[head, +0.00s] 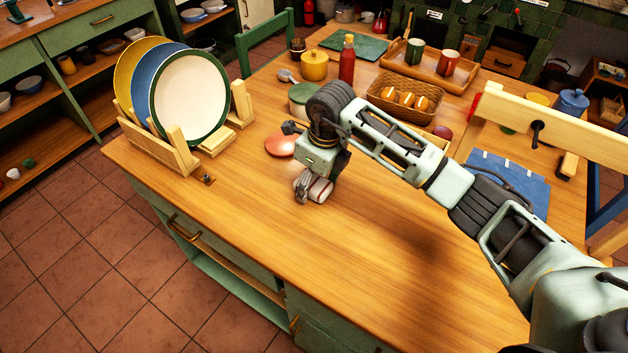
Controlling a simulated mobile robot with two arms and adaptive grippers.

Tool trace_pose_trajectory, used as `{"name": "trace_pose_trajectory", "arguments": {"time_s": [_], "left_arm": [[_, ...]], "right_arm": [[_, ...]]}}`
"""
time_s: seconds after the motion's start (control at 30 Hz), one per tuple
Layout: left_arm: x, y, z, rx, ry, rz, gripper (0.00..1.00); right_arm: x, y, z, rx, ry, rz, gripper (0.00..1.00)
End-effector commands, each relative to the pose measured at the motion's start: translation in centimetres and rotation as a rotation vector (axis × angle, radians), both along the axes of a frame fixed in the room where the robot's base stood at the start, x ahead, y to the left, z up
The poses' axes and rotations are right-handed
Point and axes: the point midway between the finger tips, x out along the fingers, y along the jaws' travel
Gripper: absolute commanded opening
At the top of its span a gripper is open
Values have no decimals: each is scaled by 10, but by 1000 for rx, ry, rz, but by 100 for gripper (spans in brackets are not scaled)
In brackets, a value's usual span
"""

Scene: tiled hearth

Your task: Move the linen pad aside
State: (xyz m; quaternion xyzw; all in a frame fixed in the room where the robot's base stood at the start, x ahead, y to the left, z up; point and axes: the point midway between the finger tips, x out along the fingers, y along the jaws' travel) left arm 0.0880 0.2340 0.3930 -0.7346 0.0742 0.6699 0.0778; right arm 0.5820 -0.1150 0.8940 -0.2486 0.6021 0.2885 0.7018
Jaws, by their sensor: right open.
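A small pale pad with dark reddish stripes, which looks like the linen pad (319,189), is at the fingers of my right gripper (308,188), near the middle of the wooden counter (300,238). The gripper points down at it and is open. The fingers and wrist hide part of the pad, so I cannot tell whether they touch it. My right arm reaches in from the lower right across the counter. My left gripper is not in view.
A red disc (281,145) and a green-lidded pot (302,97) stand close behind the gripper. A wooden rack (160,150) holds plates at left. A wicker basket (405,103) and blue mat (512,178) lie farther right. The counter's front is clear.

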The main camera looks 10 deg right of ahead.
Motion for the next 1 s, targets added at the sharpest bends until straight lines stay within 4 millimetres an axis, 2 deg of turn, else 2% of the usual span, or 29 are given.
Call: {"name": "trace_pose_trajectory", "arguments": {"time_s": [0.1, 0.17, 0.5, 0.7, 1.0], "left_arm": [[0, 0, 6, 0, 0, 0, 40], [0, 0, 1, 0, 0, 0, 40], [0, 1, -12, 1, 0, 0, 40], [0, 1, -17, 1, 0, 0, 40], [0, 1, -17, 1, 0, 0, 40]], "right_arm": [[0, 0, 7, 1, 0, 0, 65], [1, -1, 11, 1, -4, 0, 65], [-7, -9, 81, 0, -6, 0, 65], [-11, -12, 111, 0, -3, 0, 65], [-13, -13, 123, 0, 0, 0, 65]]}}
